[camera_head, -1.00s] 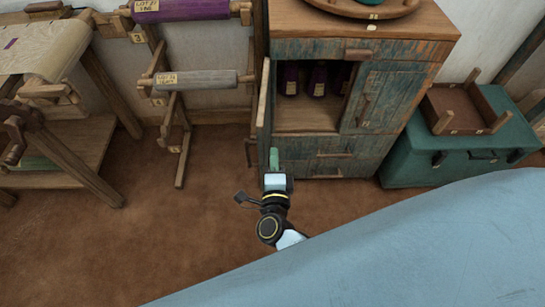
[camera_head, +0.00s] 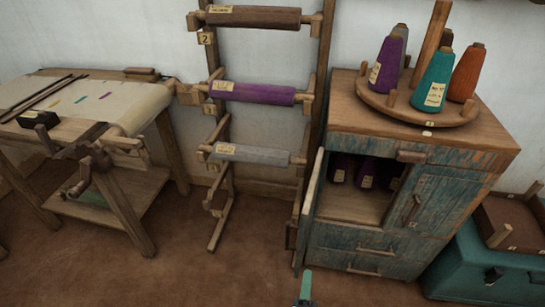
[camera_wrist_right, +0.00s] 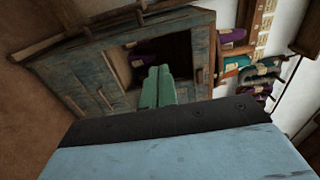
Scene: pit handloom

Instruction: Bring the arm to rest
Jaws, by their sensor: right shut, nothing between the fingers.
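My right gripper (camera_head: 305,288) shows only as a green fingertip part at the bottom edge of the head view, in front of the cabinet's lower left corner. In the right wrist view its two green fingers (camera_wrist_right: 158,87) are shut together with nothing between them. They appear in front of the cabinet's open compartment, apart from it as far as I can tell. The rest of the right arm is below the head view. My left gripper is not in view.
The worn blue cabinet (camera_head: 450,203) has its left door (camera_head: 311,200) open, with purple cones (camera_head: 341,169) inside. A round cone stand (camera_head: 387,100) sits on top. A roller rack (camera_head: 325,50) and a loom table (camera_head: 150,118) stand left. A teal chest (camera_head: 462,262) stands right. Brown floor lies clear between.

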